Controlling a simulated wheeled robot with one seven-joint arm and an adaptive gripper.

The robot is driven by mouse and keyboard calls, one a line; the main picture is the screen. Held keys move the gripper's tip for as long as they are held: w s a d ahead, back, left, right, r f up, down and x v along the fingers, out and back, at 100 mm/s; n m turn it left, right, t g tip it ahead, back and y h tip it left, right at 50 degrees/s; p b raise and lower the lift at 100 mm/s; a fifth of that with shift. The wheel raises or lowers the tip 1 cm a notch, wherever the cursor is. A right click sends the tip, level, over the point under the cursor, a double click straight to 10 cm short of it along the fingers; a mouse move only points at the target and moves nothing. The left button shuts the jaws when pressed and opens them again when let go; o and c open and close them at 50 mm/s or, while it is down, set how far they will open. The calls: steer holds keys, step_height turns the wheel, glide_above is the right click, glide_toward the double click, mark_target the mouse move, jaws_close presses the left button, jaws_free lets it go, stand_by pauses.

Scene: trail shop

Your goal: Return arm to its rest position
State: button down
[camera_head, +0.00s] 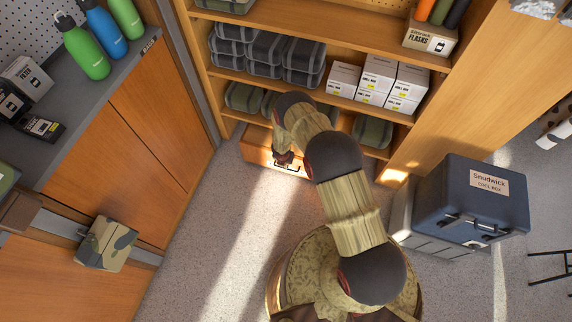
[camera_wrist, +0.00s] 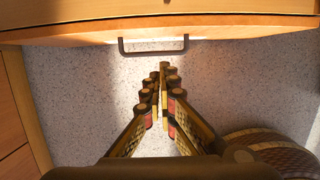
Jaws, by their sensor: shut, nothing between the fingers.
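My gripper (camera_wrist: 162,78) shows in the wrist view with its fingers together and nothing between them. It hangs over the speckled grey floor, just in front of a wooden drawer front (camera_wrist: 230,27) with a dark bar handle (camera_wrist: 153,50). The fingertips look apart from the handle. In the head view my arm reaches out toward the base of the shelf unit, and my gripper (camera_head: 284,158) is small and dark beside the drawer front (camera_head: 258,152). My arm hides part of the drawer and the lower shelf.
Wooden shelves (camera_head: 300,89) hold grey cases and white boxes. A dark cool box (camera_head: 470,202) stands to the right. A counter (camera_head: 85,115) with bottles runs along the left, and a camouflage box (camera_head: 106,245) sits near its lower cabinets. The floor (camera_head: 205,250) between is clear.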

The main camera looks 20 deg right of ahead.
steer(key=p+v, duration=0.1)
steer(key=v, duration=0.4)
